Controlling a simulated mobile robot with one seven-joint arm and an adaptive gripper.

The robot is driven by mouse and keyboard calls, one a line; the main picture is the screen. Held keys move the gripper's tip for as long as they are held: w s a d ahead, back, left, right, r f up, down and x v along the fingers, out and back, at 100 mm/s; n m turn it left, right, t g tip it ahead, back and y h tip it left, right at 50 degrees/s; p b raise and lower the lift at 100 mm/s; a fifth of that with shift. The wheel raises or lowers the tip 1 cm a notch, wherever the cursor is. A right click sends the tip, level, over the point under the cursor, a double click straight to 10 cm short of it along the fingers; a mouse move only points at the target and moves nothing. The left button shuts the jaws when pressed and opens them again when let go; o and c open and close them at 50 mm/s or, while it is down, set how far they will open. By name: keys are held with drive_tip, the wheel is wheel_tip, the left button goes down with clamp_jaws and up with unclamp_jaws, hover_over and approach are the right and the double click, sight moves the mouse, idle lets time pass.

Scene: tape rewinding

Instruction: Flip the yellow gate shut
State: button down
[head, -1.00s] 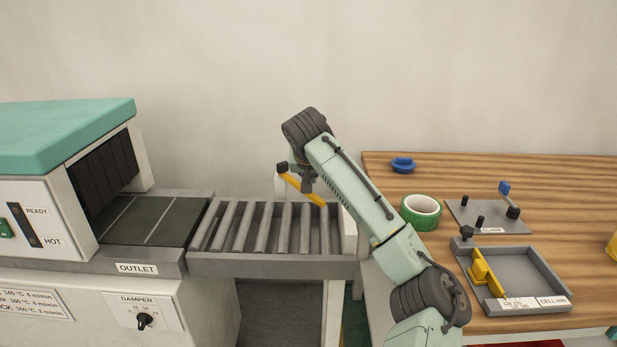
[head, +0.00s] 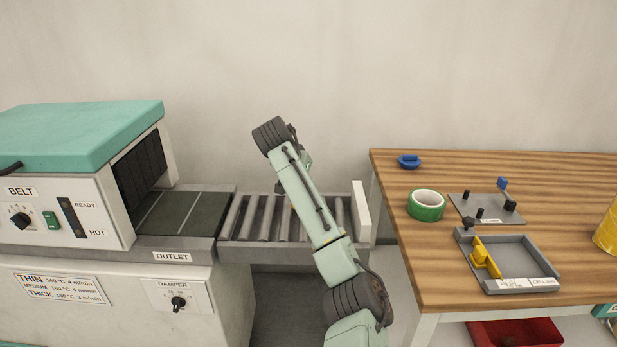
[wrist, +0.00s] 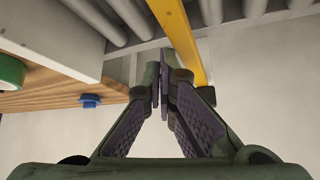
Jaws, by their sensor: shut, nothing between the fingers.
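The yellow gate is a long flat bar (wrist: 183,40) in the wrist view, running from the top edge down to just right of my fingertips. My gripper (wrist: 161,68) is shut and empty, its fingertips close beside the bar on its left; I cannot tell whether they touch. A dark part (wrist: 206,96) shows by the bar's near end. In the head view my arm covers my gripper and nearly all of the gate, so the gate's angle over the rollers is hidden there.
The roller conveyor (head: 240,217) joins the oven outlet (head: 180,213), with a white end plate (head: 361,212) at its right. The wooden table (head: 560,190) holds green tape (head: 426,205), a blue part (head: 409,161), a clamp plate (head: 482,205) and a grey tray (head: 545,265).

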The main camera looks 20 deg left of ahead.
drive_tip(key=shift+s+a, duration=0.2)
drive_tip(key=shift+a, duration=0.2)
drive_tip(key=shift+s+a, duration=0.15)
drive_tip(key=shift+a, duration=0.15)
drive_tip(key=w+d+p, duration=0.1)
drive_tip(key=d+p, duration=0.1)
drive_tip(key=d, duration=0.2)
drive_tip(key=s+a+r+b, duration=0.1)
drive_tip(key=a+r+b, duration=0.1)
drive_tip(key=a+r, duration=0.3)
wheel_tip(320, 180, up, 3)
drive_tip(key=shift+f+b, duration=0.1)
drive_tip(key=shift+b, duration=0.25)
drive_tip(key=shift+s, duration=0.1)
